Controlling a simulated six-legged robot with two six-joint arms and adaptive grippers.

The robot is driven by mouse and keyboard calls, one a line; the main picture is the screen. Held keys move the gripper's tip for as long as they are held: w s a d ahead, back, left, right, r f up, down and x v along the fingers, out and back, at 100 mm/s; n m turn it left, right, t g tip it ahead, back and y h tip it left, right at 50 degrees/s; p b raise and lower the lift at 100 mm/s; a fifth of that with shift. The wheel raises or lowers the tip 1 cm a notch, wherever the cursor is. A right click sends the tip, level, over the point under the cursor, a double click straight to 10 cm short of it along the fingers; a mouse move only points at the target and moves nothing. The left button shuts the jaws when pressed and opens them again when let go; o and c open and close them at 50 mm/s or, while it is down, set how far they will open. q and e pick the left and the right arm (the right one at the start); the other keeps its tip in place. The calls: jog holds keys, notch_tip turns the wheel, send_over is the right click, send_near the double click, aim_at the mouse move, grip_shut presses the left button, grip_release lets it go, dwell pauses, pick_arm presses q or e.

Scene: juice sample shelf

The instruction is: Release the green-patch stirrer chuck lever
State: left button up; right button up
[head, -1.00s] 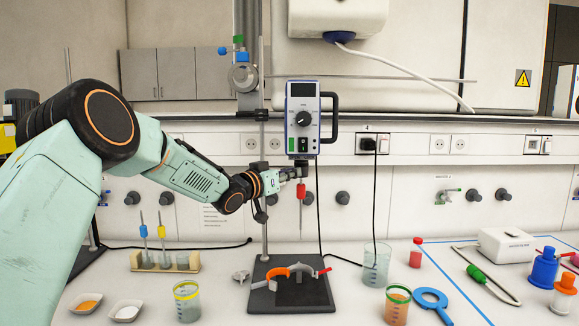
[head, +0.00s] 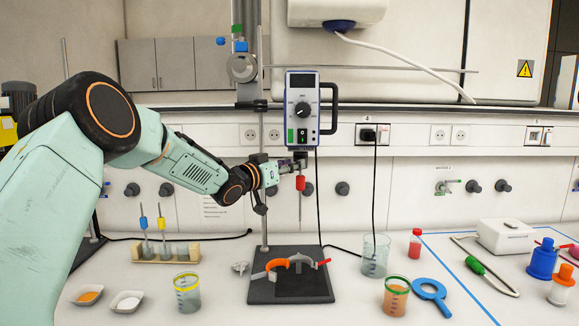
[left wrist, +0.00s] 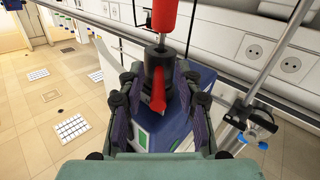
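The stirrer (head: 302,108) is a blue-edged white box with a dial and a green patch (head: 290,136), hung on a stand. The patch also shows in the left wrist view (left wrist: 142,139). Below the stirrer, the black chuck (left wrist: 158,68) has a red lever (left wrist: 158,96) lying along its side. A red cylinder (head: 300,183) on a thin shaft hangs beneath the chuck. My left gripper (head: 292,166) is at the chuck, under the stirrer. In the left wrist view its fingers (left wrist: 157,80) stand apart, one on each side of chuck and lever. My right gripper is out of view.
The stand's rod (head: 264,190) is close to my left gripper. Below are a black base plate (head: 318,292) with an orange-and-grey clamp, a yellow-rimmed beaker (head: 188,297), a clear beaker (head: 374,262) and an orange-filled beaker (head: 396,300). A power cable hangs behind.

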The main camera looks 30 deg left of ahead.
pick_arm(q)
jog(key=shift+s, duration=0.2)
jog(key=shift+s+r, duration=0.1)
jog(key=shift+s, duration=0.05)
jog(key=s+a, duration=0.1)
jog(key=s, duration=1)
jog(key=shift+s+a, duration=0.25)
jog(key=shift+a, duration=0.15)
jog(key=shift+w, duration=0.15)
jog(key=shift+a, duration=0.1)
